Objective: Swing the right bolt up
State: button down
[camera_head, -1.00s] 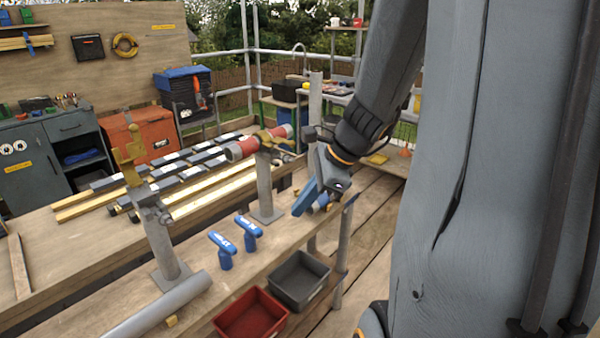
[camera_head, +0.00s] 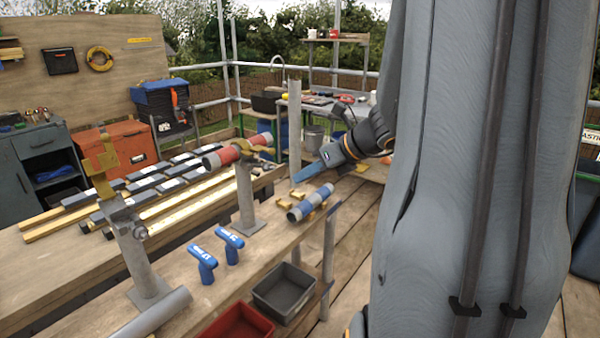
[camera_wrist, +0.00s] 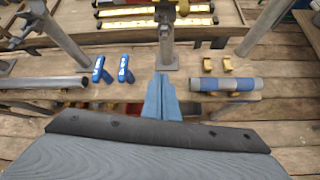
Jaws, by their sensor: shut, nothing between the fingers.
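My gripper (camera_head: 298,177) is shut and empty, its blue fingers together. It is to the right of the right post (camera_head: 245,195) in the head view, apart from it. In the wrist view the closed fingers (camera_wrist: 160,78) point toward the foot of that post (camera_wrist: 166,45).
A blue and grey tube (camera_head: 310,203) lies at the bench's right end beside gold pieces. A grey bin (camera_head: 284,292) and a red bin (camera_head: 238,328) are at the front. A grey pipe (camera_head: 150,315) lies front left.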

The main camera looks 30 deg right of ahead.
aim_at(263, 166)
jog(key=x, duration=0.8)
jog(key=shift+w+d+r+p, duration=0.1)
jog(key=shift+w+r+p, duration=0.25)
jog(key=shift+r, duration=0.25)
jog(key=shift+w+r+p, duration=0.2)
jog(key=shift+r+p, duration=0.2)
jog(key=shift+r, duration=0.25)
jog(key=shift+w+d+r+p, duration=0.1)
jog(key=shift+w+r+p, duration=0.25)
jog(key=shift+r, duration=0.25)
jog(key=shift+s+r, duration=0.1)
jog(key=shift+r, duration=0.05)
